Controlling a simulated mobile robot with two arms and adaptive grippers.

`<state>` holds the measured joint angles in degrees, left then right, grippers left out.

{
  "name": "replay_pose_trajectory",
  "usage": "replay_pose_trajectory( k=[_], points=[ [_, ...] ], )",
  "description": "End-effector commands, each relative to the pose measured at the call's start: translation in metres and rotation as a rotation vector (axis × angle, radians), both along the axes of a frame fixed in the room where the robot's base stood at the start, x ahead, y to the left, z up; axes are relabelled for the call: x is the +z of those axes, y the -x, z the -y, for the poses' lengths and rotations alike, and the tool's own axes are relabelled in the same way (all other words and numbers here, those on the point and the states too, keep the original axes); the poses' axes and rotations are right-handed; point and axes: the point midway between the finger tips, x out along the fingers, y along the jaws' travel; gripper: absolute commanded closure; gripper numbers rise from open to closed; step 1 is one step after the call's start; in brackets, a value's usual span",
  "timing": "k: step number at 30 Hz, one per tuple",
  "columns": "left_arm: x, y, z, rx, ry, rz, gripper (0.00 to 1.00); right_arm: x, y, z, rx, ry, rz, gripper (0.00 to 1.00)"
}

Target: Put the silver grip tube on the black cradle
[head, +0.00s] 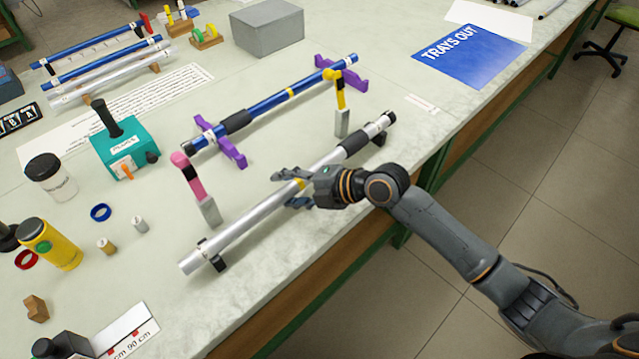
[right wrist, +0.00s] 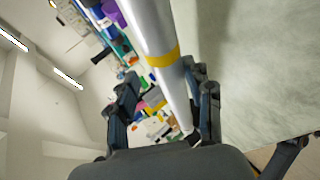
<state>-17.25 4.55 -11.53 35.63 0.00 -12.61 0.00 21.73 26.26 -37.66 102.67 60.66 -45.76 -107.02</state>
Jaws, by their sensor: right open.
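The silver grip tube (head: 235,228), with a yellow band and a dark grip sleeve near its far end, lies lengthwise along the front of the bench. It appears to lie in both supports of the black cradle, the near one (head: 218,263) and the far one (head: 379,138). My right gripper (head: 298,188) is open at the tube's yellow band. In the right wrist view the tube (right wrist: 152,28) passes between the open fingers (right wrist: 163,105); contact with them is unclear. My left gripper is not in view.
A blue tube (head: 262,103) lies on purple supports (head: 232,150) behind. Upright posts with pink (head: 188,175) and yellow (head: 340,95) tops stand between the tubes. A teal box (head: 125,150), jars and rings are at left. A blue "TRAYS OUT" sheet (head: 470,60) lies at right.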

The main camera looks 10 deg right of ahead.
Motion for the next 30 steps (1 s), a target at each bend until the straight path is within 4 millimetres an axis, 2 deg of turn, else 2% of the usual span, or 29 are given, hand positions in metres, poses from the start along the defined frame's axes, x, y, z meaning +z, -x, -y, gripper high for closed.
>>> replay_pose_trajectory(
  k=[3, 12, 18, 30],
  points=[
    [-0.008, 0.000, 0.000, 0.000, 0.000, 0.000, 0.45, 0.008, 0.013, 0.026, -0.001, 0.008, 0.003, 0.49],
    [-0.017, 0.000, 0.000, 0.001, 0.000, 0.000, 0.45, 0.037, 0.038, 0.070, -0.001, 0.006, 0.000, 0.49],
    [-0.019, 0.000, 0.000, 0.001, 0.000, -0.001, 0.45, 0.046, 0.045, 0.081, 0.001, 0.004, -0.001, 0.49],
    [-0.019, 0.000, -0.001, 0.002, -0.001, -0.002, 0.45, 0.047, 0.045, 0.082, 0.001, 0.002, -0.002, 0.49]
  ],
)
